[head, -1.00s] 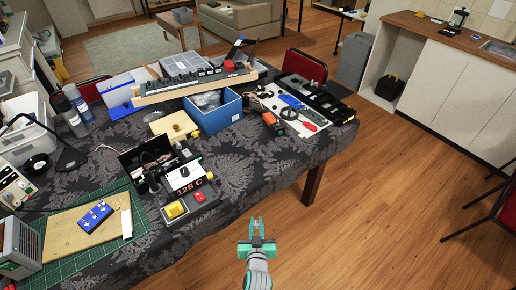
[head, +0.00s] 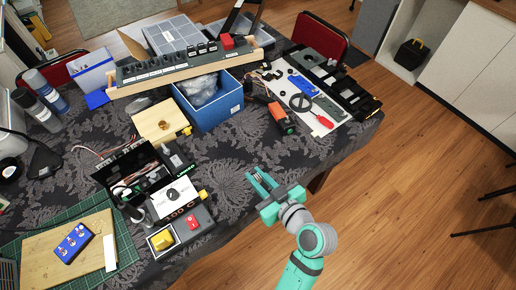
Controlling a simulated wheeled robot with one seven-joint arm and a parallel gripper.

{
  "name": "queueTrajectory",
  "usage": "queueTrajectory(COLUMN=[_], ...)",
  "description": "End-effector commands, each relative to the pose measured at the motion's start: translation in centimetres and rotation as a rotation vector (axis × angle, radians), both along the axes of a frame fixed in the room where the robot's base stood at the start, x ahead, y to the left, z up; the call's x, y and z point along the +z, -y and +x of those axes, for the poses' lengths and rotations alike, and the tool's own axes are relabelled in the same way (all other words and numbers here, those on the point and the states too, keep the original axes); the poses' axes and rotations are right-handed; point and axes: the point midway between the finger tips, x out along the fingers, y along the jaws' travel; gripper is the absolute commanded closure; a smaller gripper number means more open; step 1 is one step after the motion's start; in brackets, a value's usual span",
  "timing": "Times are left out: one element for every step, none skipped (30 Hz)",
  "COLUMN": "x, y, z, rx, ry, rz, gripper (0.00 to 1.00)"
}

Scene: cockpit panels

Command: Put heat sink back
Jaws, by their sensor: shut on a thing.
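My gripper (head: 262,180), teal with two parallel fingers, is over the front right edge of the cloth-covered table (head: 245,150). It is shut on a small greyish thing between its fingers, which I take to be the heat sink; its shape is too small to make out. The soldering station (head: 178,207) is to the left of my gripper, with a dial, a red switch (head: 193,222), a yellow sponge (head: 162,239) and a display that seems to read 100 C. My gripper is apart from it.
A blue box (head: 212,105) with a clear bag, a wooden block (head: 160,121), and an orange-and-black tool (head: 281,117) stand behind. A white board (head: 305,97) with parts lies at the back right. Patterned cloth around my gripper is clear.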

Motion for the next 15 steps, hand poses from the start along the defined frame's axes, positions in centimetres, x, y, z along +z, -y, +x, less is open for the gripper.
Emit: queueTrajectory(x=[0.1, 0.1, 0.0, -0.2, -0.4, -0.7, -1.1, -1.4, -1.7, -2.0, -2.3, -2.7, -3.0, -3.2, -3.7], y=[0.0, -0.1, -0.1, -0.1, -0.2, -0.2, -0.2, -0.2, -0.2, -0.2, -0.2, -0.3, -0.3, -0.3, -0.3], z=[0.0, 0.1, 0.5, 0.9, 1.4, 2.3, 2.9, 3.5, 4.4, 5.0, 5.7, 6.5, 7.2, 7.8, 8.6], rx=[0.009, 0.013, 0.016, 0.018, 0.019, 0.019, 0.019, 0.02, 0.021, 0.021, 0.022, 0.023, 0.024, 0.024, 0.026], ry=[0.001, 0.0, 0.0, 0.001, 0.001, 0.001, 0.0, 0.0, 0.0, -0.001, -0.001, -0.001, -0.002, 0.0, -0.001], rz=[-0.001, 0.0, 0.0, 0.001, 0.001, 0.0, 0.0, 0.0, 0.0, 0.001, 0.001, 0.0, 0.0, 0.0, 0.0], gripper=[1.0, 1.0, 1.0, 1.0, 1.0, 1.0, 1.0, 1.0, 1.0, 1.0, 1.0, 1.0, 1.0, 1.0, 1.0])
